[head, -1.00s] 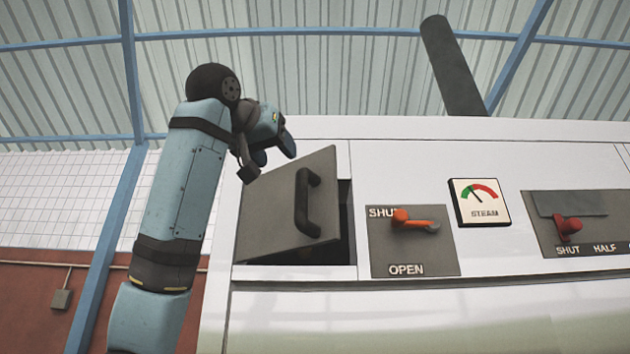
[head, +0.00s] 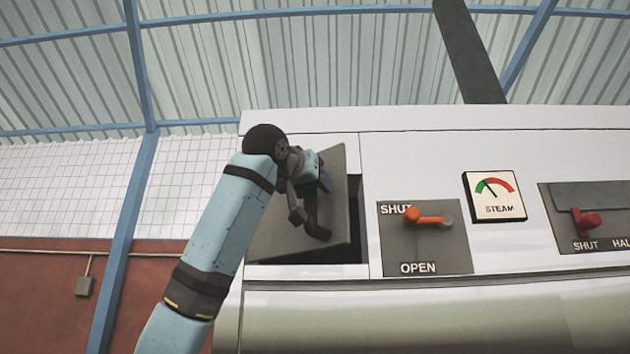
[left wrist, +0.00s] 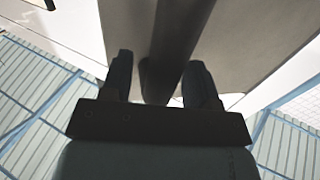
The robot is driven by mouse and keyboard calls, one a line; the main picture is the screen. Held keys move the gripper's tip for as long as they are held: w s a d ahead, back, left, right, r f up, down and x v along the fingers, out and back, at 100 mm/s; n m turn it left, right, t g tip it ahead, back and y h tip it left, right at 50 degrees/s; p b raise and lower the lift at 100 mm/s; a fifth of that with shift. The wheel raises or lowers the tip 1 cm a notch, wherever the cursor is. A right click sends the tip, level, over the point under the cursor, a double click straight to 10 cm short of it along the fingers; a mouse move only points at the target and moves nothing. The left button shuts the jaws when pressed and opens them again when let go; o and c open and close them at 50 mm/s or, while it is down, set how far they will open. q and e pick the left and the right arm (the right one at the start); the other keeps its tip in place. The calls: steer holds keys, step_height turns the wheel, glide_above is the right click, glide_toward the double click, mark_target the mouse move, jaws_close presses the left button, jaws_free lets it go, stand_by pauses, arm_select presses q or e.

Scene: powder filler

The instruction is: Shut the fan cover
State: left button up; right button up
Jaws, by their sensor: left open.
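The fan cover (head: 275,236) is a grey plate on the white machine front. It stands ajar, with a dark gap along its right side. Its dark handle (head: 319,226) is partly hidden behind my left gripper (head: 310,192). The gripper is open, right at the handle. In the left wrist view the dark handle (left wrist: 160,92) lies between the two fingers (left wrist: 160,80). I cannot tell whether either finger touches it. My right gripper is not in view.
Right of the cover is a grey plate with an orange lever (head: 428,216) at SHUT. Beyond it are a steam gauge (head: 495,196) and a red lever (head: 586,220). A dark pipe (head: 468,50) rises behind the machine.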

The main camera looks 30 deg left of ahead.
arm_select(q)
steer(key=shift+w+a, duration=0.15)
steer(key=shift+w, duration=0.65)
